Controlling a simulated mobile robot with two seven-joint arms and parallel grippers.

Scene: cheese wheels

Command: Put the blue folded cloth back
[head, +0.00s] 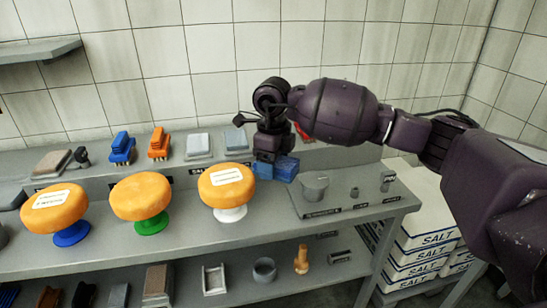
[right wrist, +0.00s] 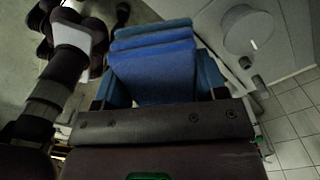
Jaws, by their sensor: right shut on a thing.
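The blue folded cloth (head: 286,169) shows in the head view below my right gripper (head: 267,160), to the right of the cheese on the white stand. In the right wrist view the blue folded cloth (right wrist: 155,65) fills the space between the fingers of my right gripper (right wrist: 155,88), layered in several folds. My right gripper is shut on it. I cannot tell whether the cloth touches the bench below. My left gripper is not in view.
Three orange cheese wheels stand on a blue stand (head: 72,234), a green stand (head: 151,224) and a white stand (head: 230,214) along the metal bench (head: 185,252). A raised back shelf holds brushes (head: 158,143) and folded cloths (head: 198,145). Salt boxes (head: 428,240) are stacked at right.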

